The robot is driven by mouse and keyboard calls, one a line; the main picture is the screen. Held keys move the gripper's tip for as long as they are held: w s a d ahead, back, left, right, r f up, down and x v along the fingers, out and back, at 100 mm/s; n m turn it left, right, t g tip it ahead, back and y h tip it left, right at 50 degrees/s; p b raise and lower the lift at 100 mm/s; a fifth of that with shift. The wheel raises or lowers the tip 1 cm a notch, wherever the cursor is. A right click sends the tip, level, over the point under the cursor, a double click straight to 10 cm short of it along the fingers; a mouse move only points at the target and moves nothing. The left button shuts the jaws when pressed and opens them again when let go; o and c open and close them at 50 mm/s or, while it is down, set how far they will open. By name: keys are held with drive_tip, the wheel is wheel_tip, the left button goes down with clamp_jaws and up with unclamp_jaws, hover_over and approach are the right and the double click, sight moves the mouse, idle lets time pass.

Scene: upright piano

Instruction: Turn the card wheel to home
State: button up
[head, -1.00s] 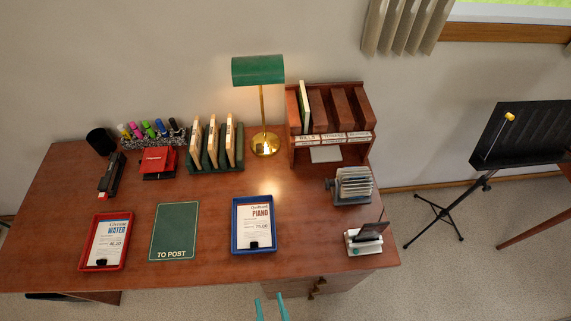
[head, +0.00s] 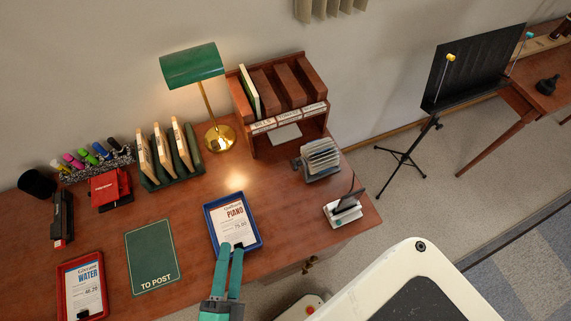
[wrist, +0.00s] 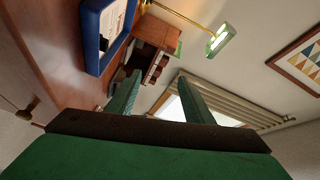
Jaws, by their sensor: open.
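The card wheel (head: 320,158) is a grey stand with a fan of pale cards, at the right side of the desk, in front of the wooden pigeonhole rack. Its cards are too small to read. My gripper (head: 232,247) has teal fingers and is in front of the blue tray (head: 211,233), to the left of and nearer than the card wheel. It is open and empty, and apart from the wheel. In the wrist view the two fingers (wrist: 160,84) stand apart with nothing between them. I cannot make out the wheel clearly there.
A white-based device with a dark upright plate (head: 343,212) stands at the desk's right corner, near the wheel. The rack (head: 285,100) and brass lamp (head: 207,95) stand behind. A music stand (head: 440,75) is beyond the desk at right.

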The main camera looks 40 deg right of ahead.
drive_tip(key=w+d+m+g+h, duration=0.3)
drive_tip(key=w+m+g, duration=0.15)
drive_tip(key=m, duration=0.45)
drive_tip(key=w+d+m+g+h, duration=0.2)
drive_tip(key=w+d+m+g, duration=0.3)
drive_tip(key=m, duration=0.5)
drive_tip(key=m+g+y, duration=0.4)
drive_tip(key=m+g, duration=0.4)
drive_tip(key=m, duration=0.7)
approach(292, 165)
drive_tip(key=shift+t, duration=0.35)
drive_tip(key=x, duration=0.8)
drive_tip(key=shift+s+d+f, duration=0.15)
drive_tip(key=shift+s+d, duration=0.15)
drive_tip(key=c, duration=1)
